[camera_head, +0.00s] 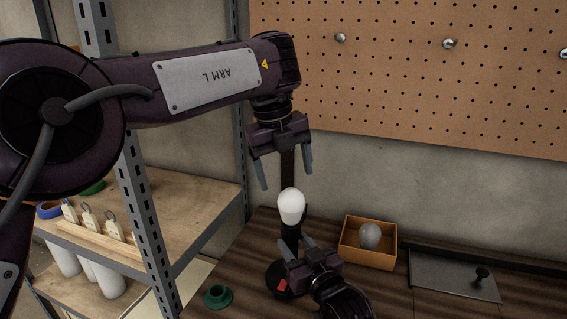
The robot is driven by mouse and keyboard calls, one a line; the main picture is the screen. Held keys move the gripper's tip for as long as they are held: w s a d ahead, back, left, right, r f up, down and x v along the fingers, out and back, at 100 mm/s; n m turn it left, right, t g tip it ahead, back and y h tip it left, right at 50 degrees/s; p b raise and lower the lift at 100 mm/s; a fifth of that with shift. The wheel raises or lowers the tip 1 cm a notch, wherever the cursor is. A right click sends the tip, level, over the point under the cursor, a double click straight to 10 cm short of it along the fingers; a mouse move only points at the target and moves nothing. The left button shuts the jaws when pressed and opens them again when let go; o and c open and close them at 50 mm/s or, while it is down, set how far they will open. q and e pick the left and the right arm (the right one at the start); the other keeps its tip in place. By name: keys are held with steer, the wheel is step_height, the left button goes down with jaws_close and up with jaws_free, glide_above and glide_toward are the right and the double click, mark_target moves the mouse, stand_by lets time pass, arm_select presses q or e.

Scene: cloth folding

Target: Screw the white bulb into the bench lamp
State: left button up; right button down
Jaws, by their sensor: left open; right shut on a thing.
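The white bulb (291,204) stands upright on top of the dark bench lamp (276,277), whose round base rests on the bench. I cannot tell how far the bulb sits in the socket. My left gripper (286,177) points down just above the bulb. Its fingers are spread wide and empty, apart from the bulb. My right gripper (297,249) reaches in low from the front and is shut on the lamp's stem below the bulb. The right gripper hides part of the lamp.
An orange box (352,261) holding a grey bulb (370,236) stands right of the lamp. A green ring-like part (217,297) lies at the front left. A grey plate with a black knob (452,277) is at right. A metal shelf post (147,222) rises at left.

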mark_target(292, 207)
arm_select(q)
steer(key=shift+s+a+r+n, duration=0.1)
steer(key=shift+s+r+n, duration=0.05)
steer(key=shift+r+n, duration=0.4)
steer(key=shift+s+a+r+n, duration=0.1)
steer(key=shift+r+n, duration=0.25)
steer(key=shift+r, duration=0.25)
steer(key=shift+f, duration=0.1)
steer(key=f, duration=0.4)
steer(key=w+d+f, duration=0.1)
steer(key=f, duration=0.2)
steer(key=d+f, duration=0.1)
steer(key=f, duration=0.3)
steer(key=shift+w+f, duration=0.15)
steer(key=shift+f, duration=0.15)
steer(key=c, duration=1.1)
steer(key=m, duration=0.5)
steer(key=shift+m+g, duration=0.3)
steer(key=shift+g, duration=0.1)
steer(key=shift+c, duration=0.2)
steer(key=m, duration=0.4)
steer(key=shift+g, duration=0.3)
steer(key=o, duration=1.1)
steer(key=shift+c, duration=0.2)
